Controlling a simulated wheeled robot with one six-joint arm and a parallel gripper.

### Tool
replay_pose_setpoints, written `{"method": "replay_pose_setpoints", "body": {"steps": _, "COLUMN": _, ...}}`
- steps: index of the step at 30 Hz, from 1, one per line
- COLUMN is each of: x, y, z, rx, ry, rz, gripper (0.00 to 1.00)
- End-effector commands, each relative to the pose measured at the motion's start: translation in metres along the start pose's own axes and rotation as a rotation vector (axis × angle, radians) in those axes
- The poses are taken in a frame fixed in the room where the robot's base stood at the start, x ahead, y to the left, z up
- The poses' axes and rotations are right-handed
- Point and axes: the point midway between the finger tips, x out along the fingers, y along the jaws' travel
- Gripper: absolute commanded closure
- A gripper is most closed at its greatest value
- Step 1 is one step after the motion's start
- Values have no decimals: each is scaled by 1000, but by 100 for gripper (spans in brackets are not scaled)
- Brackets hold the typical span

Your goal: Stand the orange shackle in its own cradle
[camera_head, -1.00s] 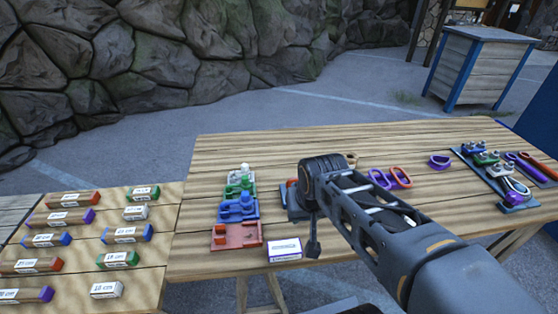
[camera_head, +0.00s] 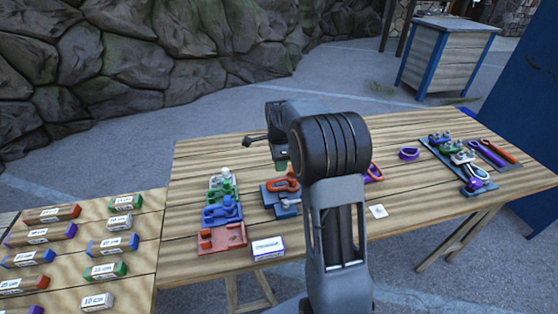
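My gripper (camera_head: 281,165) points down over the left middle of the table, and my arm stands in front of its right side. Its fingers are small and dark, and I cannot tell whether they are open or shut. An orange loop-shaped shackle (camera_head: 283,185) is just below the gripper, at a dark blue-grey cradle plate (camera_head: 272,202); I cannot tell whether it touches the fingers. A second orange and purple loop (camera_head: 375,172) shows partly behind my arm. A red-orange cradle (camera_head: 220,238) at the front of the left row has no loop visible in it.
Blue (camera_head: 222,211), green and white cradles stand behind the red one. A white labelled box (camera_head: 267,247) is at the front edge. A purple loop (camera_head: 409,154) and a rack of tools (camera_head: 458,165) are on the right. Labelled blocks fill the left table.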

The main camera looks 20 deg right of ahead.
Motion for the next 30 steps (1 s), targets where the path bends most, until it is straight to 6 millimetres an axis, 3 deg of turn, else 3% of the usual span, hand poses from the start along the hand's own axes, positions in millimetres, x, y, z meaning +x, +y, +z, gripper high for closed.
{"method": "replay_pose_setpoints", "body": {"steps": 21, "x": 69, "y": 1, "z": 0, "rx": -3, "ry": 0, "rz": 2, "gripper": 63}}
{"method": "replay_pose_setpoints", "body": {"steps": 30, "x": 75, "y": 0, "z": 0, "rx": -4, "ry": 0, "rz": 0, "gripper": 63}}
